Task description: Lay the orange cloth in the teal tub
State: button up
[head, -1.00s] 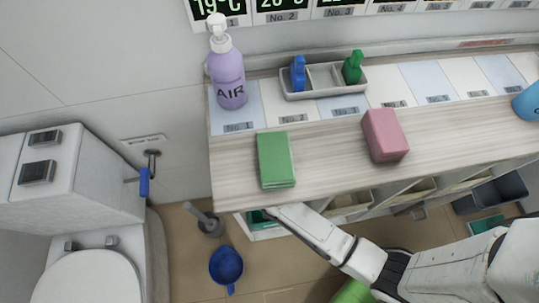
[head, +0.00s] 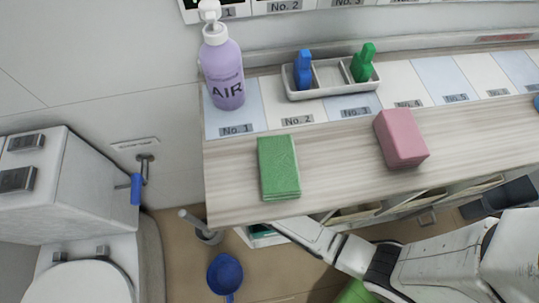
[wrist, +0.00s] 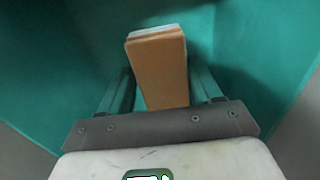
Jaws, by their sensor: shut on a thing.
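The orange cloth (wrist: 158,72) is a folded block with a pale far end, seen in the wrist view between the two fingers of my gripper (wrist: 160,84). My gripper is shut on it. Teal walls and floor of the teal tub (wrist: 250,50) surround the cloth and fingers on the far side and both sides. I cannot tell whether the cloth touches the tub's floor. In the head view only a sliver of teal (head: 262,231) shows below the counter's front edge. There the counter hides my gripper and the cloth.
On the counter (head: 340,165) lie a green folded cloth (head: 279,167) and a pink block (head: 401,138). Behind them stand a purple pump bottle (head: 222,75) and a grey divided tray (head: 332,84). Open compartments line the counter's underside. A blue ladle-like pot (head: 225,272) is on the floor.

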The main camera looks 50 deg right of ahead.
jog(key=shift+f, duration=0.95)
jog(key=shift+f, duration=0.1)
jog(key=o, duration=0.9)
jog(key=shift+o, duration=0.2)
notch_tip(320, 180, up, 12)
jog(key=p, duration=0.3)
